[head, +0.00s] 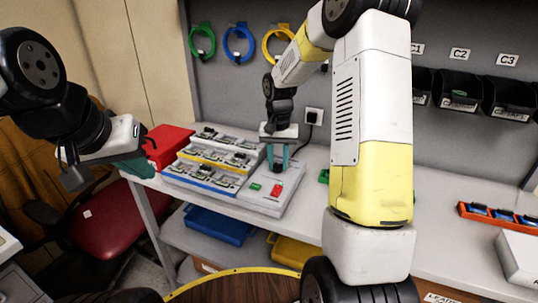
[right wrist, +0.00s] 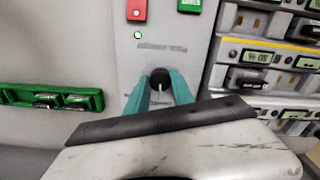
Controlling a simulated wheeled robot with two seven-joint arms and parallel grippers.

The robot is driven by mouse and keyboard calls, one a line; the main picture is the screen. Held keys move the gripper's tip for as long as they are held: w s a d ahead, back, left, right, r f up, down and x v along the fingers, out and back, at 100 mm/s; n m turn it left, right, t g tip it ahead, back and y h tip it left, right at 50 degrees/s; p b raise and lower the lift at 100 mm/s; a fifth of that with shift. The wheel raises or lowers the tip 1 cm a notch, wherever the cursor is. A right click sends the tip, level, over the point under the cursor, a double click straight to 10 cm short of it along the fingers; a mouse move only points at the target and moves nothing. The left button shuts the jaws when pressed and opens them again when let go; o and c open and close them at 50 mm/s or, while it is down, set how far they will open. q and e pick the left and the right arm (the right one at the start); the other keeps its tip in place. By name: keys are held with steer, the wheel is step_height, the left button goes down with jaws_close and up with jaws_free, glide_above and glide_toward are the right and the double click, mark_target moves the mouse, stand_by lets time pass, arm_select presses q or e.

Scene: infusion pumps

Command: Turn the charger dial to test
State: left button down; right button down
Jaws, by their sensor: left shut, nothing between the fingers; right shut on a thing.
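The charger (head: 262,201) is a pale box on the bench with a green and a red rectangle on its top. Its black dial (right wrist: 160,78) shows in the right wrist view, with a small light mark on it. My right gripper (head: 277,165) points down at the charger, and its teal fingers (right wrist: 160,90) are shut on the dial from both sides. The dial's setting and any test label cannot be read. A small green light (right wrist: 138,35) shows on the panel. My left gripper (head: 140,168) is shut and empty, left of the bench near a red box.
Racks of small devices (head: 212,160) stand directly left of the charger. A red box (head: 168,143) is at the bench's left end. A green tray (right wrist: 50,97) lies close to the charger's other side. Coloured cable loops (head: 240,45) hang on the wall behind.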

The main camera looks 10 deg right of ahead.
mark_target(278, 165)
steer(key=n, duration=0.4)
steer(key=shift+n, duration=1.9)
steer(key=c, duration=1.1)
jaws_free()
steer(key=shift+r, duration=0.15)
step_height(278, 165, up, 7)
steer(key=shift+r, duration=0.35)
